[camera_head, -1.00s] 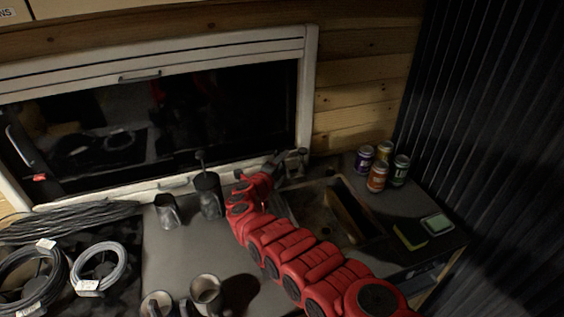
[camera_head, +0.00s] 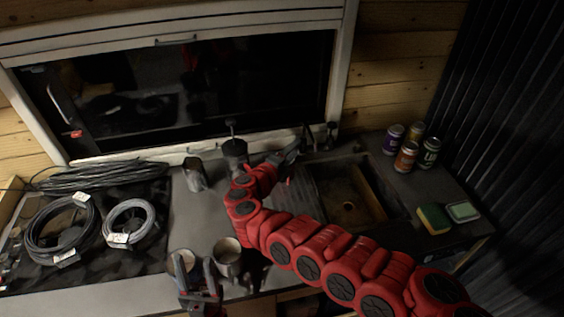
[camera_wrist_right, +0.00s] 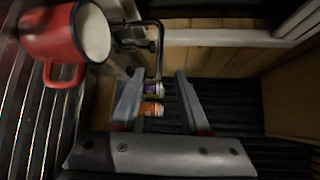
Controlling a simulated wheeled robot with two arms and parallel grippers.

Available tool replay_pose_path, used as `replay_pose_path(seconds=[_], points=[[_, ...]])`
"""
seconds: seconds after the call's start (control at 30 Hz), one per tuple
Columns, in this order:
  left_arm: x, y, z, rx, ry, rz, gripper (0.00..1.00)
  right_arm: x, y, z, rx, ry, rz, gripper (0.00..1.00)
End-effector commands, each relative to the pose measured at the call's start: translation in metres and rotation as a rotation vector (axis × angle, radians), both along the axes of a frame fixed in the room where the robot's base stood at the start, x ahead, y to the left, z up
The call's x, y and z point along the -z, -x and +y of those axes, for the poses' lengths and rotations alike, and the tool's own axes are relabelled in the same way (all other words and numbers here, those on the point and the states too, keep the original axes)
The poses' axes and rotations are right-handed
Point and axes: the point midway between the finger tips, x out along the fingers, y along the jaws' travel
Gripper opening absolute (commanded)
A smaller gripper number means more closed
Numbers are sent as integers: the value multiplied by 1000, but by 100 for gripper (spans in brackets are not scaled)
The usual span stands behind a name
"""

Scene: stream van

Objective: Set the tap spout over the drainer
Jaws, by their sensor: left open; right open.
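The tap (camera_head: 328,134) is a small dark shape behind the sink in the head view, too dim there to read its spout. In the right wrist view the thin dark tap (camera_wrist_right: 157,42) has a bent spout reaching toward the gap between my fingertips, apparently untouched. My right gripper (camera_head: 297,146) is open close beside the tap; its spread fingers (camera_wrist_right: 158,76) show in the wrist view. The ribbed metal drainer (camera_wrist_right: 25,115) lies along the left of the wrist view; my right arm partly covers that area in the head view. My left gripper (camera_head: 200,280) is open near the front mugs.
The sink basin (camera_head: 322,180) lies right of my right gripper. Several cans (camera_head: 406,157), a sponge (camera_head: 433,219) and a green-topped dish (camera_head: 463,211) stand right of it. A red mug (camera_wrist_right: 48,35) is close in the wrist view. Two mugs (camera_head: 228,247) and cable coils (camera_head: 62,228) lie left.

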Motion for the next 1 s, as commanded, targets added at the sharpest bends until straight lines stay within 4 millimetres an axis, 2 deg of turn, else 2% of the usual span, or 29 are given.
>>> replay_pose_path(seconds=[0.03,0.07,0.2,0.43,0.77,0.87,1.0], points=[[-16,0,0,0,0,1,50,-8,8,6,-2,-2,5,46],[-24,0,0,0,0,0,50,-9,13,8,-2,-3,9,46],[-43,0,0,0,0,0,50,-9,31,18,2,-3,7,46],[-55,0,0,0,0,0,50,-9,47,29,-1,-1,3,46],[-55,0,0,0,0,0,50,-8,49,30,0,0,0,46],[-55,0,0,0,0,0,50,-8,49,30,0,0,0,32],[-55,0,0,0,0,0,50,-7,48,27,11,0,-3,6]])
